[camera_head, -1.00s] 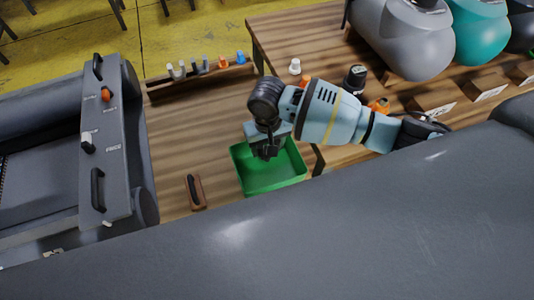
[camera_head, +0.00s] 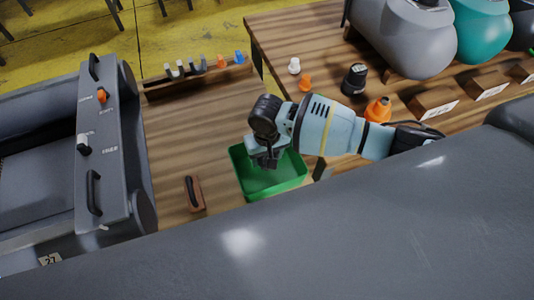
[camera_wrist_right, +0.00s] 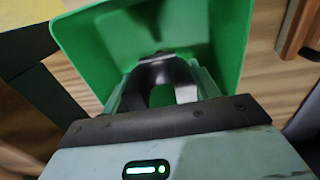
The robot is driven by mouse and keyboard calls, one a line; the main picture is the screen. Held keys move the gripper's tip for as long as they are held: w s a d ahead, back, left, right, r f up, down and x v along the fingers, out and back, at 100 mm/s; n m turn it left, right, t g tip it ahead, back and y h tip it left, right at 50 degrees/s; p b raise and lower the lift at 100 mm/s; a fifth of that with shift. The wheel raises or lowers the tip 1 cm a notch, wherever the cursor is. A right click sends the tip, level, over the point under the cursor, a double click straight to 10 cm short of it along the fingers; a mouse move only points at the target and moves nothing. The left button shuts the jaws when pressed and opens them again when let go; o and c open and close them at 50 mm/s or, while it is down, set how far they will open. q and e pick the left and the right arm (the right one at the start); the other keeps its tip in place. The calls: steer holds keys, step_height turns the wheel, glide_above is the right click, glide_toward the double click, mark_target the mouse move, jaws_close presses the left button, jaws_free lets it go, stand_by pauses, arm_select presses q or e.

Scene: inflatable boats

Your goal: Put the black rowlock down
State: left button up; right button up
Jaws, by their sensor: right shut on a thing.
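A green tray (camera_head: 237,171) stands on the wooden table at the middle of the head view. My right gripper (camera_head: 265,161) points down over it, with its fingertips inside the outline of the tray. In the right wrist view, the gripper (camera_wrist_right: 160,92) is shut on the black rowlock (camera_wrist_right: 151,74), a dark arched piece. The tray's green floor and walls (camera_wrist_right: 230,35) show behind it. I cannot tell whether the rowlock touches the tray floor. In the head view the rowlock is mostly hidden by the gripper. My left gripper is not in view.
A brown block with a black handle (camera_head: 194,193) lies left of the tray. A rack (camera_head: 198,76) of small coloured pieces stands behind. Orange cones (camera_head: 378,110) and a black cap (camera_head: 355,79) stand right. Grey boat tubes (camera_head: 330,225) fill the front.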

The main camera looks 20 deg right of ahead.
steer(key=shift+f, duration=0.25)
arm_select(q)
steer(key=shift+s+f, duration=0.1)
arm_select(e)
steer(key=o, duration=1)
steer(key=shift+o, duration=0.2)
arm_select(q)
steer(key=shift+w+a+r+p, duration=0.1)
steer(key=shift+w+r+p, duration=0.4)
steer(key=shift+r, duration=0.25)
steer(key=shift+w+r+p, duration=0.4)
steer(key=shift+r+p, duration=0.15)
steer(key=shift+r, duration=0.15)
arm_select(e)
step_height(320, 180, up, 13)
